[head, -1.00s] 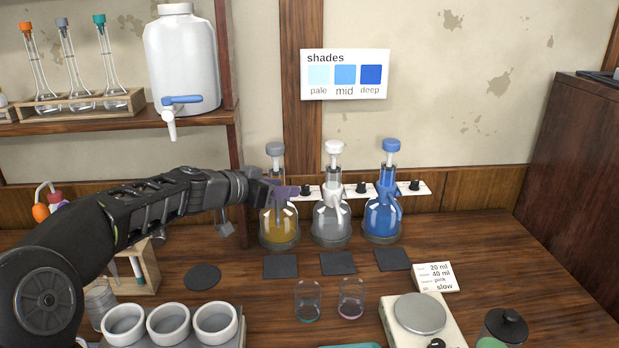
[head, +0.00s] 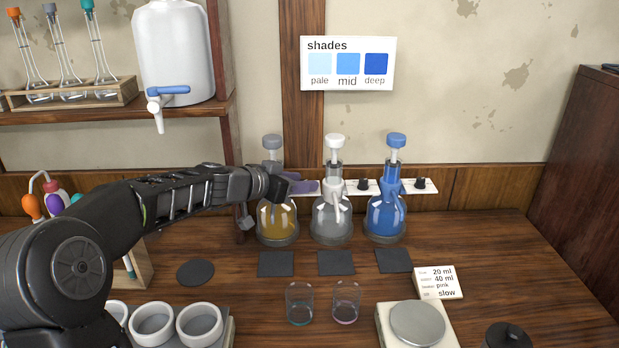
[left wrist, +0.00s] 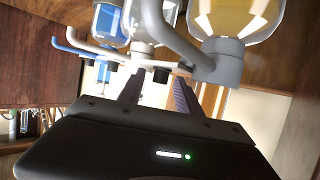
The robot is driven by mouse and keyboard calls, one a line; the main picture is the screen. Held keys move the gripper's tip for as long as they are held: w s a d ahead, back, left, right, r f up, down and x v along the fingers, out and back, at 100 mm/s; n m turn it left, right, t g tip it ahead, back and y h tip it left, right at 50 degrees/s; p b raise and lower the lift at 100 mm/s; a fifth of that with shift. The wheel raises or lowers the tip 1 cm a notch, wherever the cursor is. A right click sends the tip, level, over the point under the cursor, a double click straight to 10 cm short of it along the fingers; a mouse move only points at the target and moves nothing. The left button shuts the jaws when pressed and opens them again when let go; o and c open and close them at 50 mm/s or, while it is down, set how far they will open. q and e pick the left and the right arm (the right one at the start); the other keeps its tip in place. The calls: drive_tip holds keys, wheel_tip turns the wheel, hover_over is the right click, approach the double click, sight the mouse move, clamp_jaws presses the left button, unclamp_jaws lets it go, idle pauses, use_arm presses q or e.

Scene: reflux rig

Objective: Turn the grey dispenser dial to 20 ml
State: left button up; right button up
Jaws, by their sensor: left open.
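The grey dispenser (head: 277,222) is a flask of amber liquid with a grey cap, left of the clear and blue ones. Its dial is hidden in the head view, behind my left gripper (head: 303,186). That gripper is open, with its purple fingers across the left part of the white strip (head: 350,186), just right of the grey dispenser's neck. In the left wrist view, a small dark knob (left wrist: 161,75) shows between and beyond the two open fingers (left wrist: 157,92). The dispenser's grey spout (left wrist: 182,40) passes close to one finger. I cannot read the dial's setting or tell whether a finger touches it.
The clear dispenser (head: 331,218) and blue dispenser (head: 386,215) stand close on the right. A note card (head: 438,282) reads 20 ml in its top line. Two glasses (head: 299,304) and a scale (head: 417,323) stand in front. Dark square mats lie before the dispensers.

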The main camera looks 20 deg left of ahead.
use_arm(q)
clamp_jaws()
idle(0.5)
